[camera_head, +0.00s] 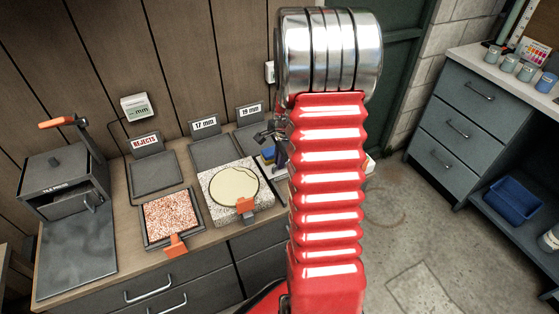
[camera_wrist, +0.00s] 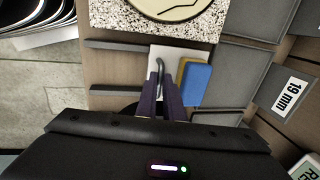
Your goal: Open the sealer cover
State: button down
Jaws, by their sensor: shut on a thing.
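In the wrist view, my gripper (camera_wrist: 160,68) is shut on a dark curved handle (camera_wrist: 159,73) over a pale flat panel (camera_wrist: 168,53). The panel looks like the sealer cover, but no label on it is readable; it looks flat, though its exact tilt cannot be told. A blue and yellow sponge-like block (camera_wrist: 197,82) lies right beside it. In the head view, my gripper (camera_head: 267,136) shows small at the left edge of my red arm, which hides most of the panel and handle.
A speckled slab (camera_head: 211,192) with a round cream inset is left of my arm. Trays marked 17 mm (camera_head: 213,152), 19 mm (camera_head: 252,134) and REJECTS (camera_head: 155,174) stand behind. A lever machine (camera_head: 63,190) is far left. A drawer cabinet (camera_head: 465,110) stands right across open floor.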

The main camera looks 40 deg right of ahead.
dwell(0.4)
jog(key=s+a, duration=0.1)
jog(key=s, duration=0.2)
jog(key=s+a, duration=0.1)
jog(key=s, duration=0.6)
jog(key=shift+a, duration=0.4)
jog(key=c, duration=1.9)
grip_release()
notch_tip(320, 180, up, 14)
jog(key=s, duration=0.2)
jog(key=shift+s+a+f, duration=0.25)
jog(key=shift+a, duration=0.2)
